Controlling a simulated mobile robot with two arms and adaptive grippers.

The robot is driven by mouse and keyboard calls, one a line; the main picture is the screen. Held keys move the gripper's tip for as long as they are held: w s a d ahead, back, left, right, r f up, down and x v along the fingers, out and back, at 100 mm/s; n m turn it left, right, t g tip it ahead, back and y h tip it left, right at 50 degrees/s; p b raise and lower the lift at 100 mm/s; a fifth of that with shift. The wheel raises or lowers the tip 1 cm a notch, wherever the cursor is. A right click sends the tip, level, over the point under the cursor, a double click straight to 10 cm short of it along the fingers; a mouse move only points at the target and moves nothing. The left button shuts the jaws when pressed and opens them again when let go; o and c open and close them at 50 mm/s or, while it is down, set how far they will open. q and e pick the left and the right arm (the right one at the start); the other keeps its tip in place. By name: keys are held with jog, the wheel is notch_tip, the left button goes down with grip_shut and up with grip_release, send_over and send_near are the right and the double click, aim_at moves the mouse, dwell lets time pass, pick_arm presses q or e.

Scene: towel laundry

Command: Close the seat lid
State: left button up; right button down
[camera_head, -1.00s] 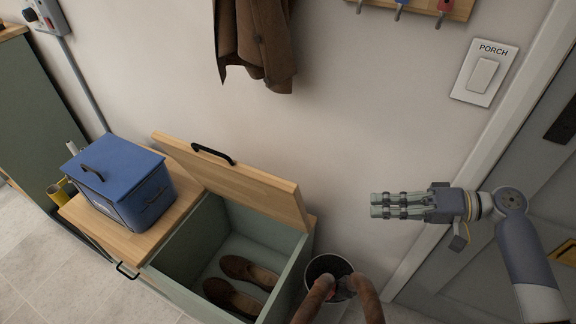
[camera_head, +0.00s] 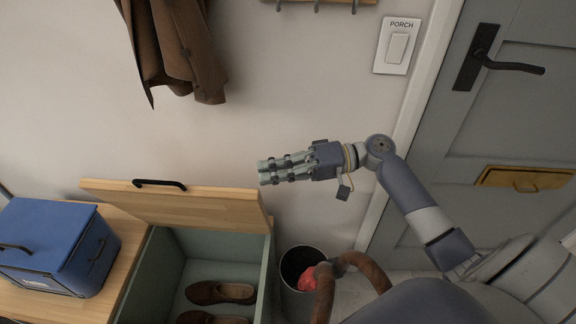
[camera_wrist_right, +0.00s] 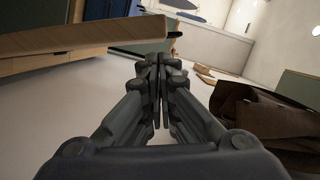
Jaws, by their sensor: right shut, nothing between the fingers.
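The wooden seat lid (camera_head: 180,207) stands open, tilted up near the wall, with a black handle (camera_head: 160,183) on its upper edge. Below it is the pale green box of the bench (camera_head: 205,243), with a pair of brown shoes (camera_head: 222,292) inside. My right gripper (camera_head: 264,172) is shut and empty, in the air just above and right of the lid's right end, not touching it. In the right wrist view, the closed fingers (camera_wrist_right: 158,75) point ahead, and the lid's wooden edge (camera_wrist_right: 85,36) lies at upper left. My left gripper is not in view.
A blue box (camera_head: 50,245) sits on the bench's left part. A bin (camera_head: 303,262) with something red stands right of the bench. A brown coat (camera_head: 180,50) hangs on the wall above the lid. A grey door (camera_head: 510,130) is at right.

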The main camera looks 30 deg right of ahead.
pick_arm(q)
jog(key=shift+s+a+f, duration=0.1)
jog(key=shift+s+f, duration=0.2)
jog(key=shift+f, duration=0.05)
pick_arm(e)
jog(key=shift+x, duration=1.55)
